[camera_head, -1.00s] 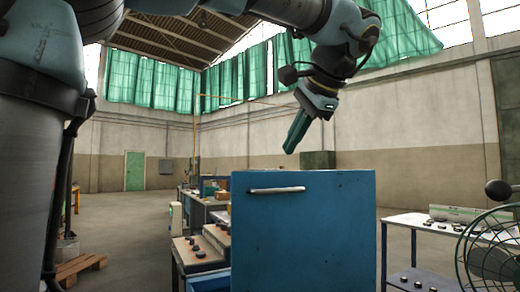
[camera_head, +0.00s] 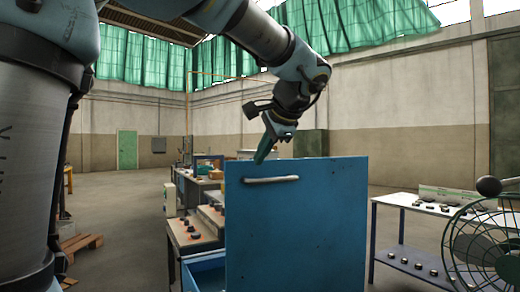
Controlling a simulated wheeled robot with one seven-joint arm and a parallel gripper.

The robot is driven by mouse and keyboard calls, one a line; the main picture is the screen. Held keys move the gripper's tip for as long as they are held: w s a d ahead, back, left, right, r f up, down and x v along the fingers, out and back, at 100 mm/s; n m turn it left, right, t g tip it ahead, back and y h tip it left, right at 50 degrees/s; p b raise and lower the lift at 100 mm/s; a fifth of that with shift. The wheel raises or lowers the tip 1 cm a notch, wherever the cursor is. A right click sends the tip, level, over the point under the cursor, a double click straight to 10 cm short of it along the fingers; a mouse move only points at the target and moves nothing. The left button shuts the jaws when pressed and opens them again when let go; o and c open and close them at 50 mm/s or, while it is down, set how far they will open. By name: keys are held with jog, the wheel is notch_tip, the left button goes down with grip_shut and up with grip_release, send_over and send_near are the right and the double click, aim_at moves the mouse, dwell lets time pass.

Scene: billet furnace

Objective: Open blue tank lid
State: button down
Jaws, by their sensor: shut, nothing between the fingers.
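The blue tank lid (camera_head: 310,215) is a large flat blue panel standing upright in the middle of the head view. A pale bar handle (camera_head: 271,180) is fixed near its upper left edge. Part of the blue tank (camera_head: 205,272) shows low at the left of the panel, with its inside partly visible; the panel hides the rest. My gripper (camera_head: 260,160), with green fingers, is shut and empty. It points down at the panel's top edge, just above the handle. I cannot tell whether the fingertips touch the panel.
A bench with dark knobs (camera_head: 192,236) stands behind the tank at the left. A white table (camera_head: 420,205) and a caged fan (camera_head: 488,245) stand at the right. A wooden pallet (camera_head: 82,243) lies on the floor at the left. Open floor extends behind.

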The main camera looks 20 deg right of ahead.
jog(key=shift+w, duration=0.2)
jog(key=w+a+f+p, duration=0.1)
jog(key=w+a+p, duration=0.1)
jog(key=w, duration=1.3)
jog(key=shift+a+f, duration=0.15)
jog(key=shift+a, duration=0.4)
jog(key=shift+p, duration=0.3)
